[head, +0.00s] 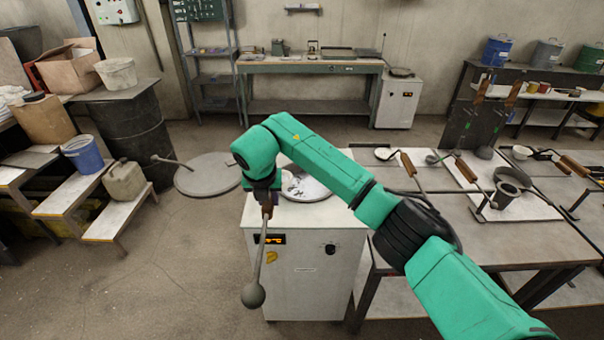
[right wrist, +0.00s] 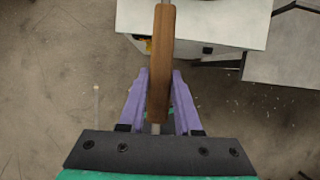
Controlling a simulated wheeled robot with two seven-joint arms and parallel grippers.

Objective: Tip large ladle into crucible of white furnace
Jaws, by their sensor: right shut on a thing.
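My right gripper (head: 266,200) is shut on the wooden handle of a ladle (head: 253,293). The ladle hangs steeply down, its grey bowl low in front of the left part of the white furnace (head: 305,265). The inside of the bowl is not visible. In the right wrist view the brown handle (right wrist: 161,60) lies between the purple fingers of the gripper (right wrist: 159,76). The furnace top is open, and its round opening (head: 305,186) shows pale, greyish contents. My arm covers part of the opening, and the crucible cannot be clearly made out. My left gripper is not in view.
The round grey furnace lid (head: 207,176) is swung out to the left. A workbench (head: 480,235) with several ladles and tools stands close on the right. Steps with a blue bucket (head: 83,155) and a jerrycan (head: 124,181) stand left. The floor at front left is clear.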

